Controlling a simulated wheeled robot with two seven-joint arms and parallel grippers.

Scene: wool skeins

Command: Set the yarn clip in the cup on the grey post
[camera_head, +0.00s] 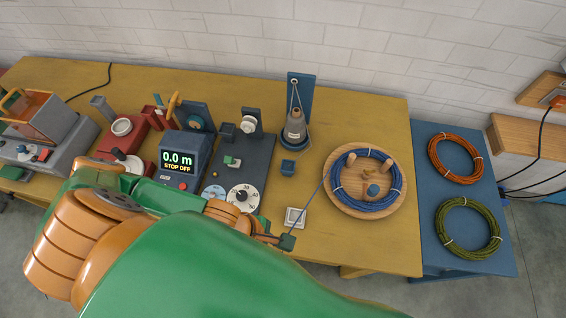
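The yarn clip (287,242) is a small dark block at the end of a blue strand, near the table's front edge. The strand runs up right to a blue skein (366,203) on a round wooden holder (345,204). My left gripper (274,239) reaches in from the left, its tips at the clip; it looks shut on it, held above the table beside a small white-framed square. A short grey post (103,108) leans in view at the back left; its cup cannot be made out for certain. My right gripper is not in view.
A display box (186,152) reads "0.0 m STOP OFF", beside a dark panel with a dial (243,197). A grey cone (295,128) stands before a blue upright. A small blue block (288,167) is nearby. Orange and green skeins lie on the blue side table (433,262).

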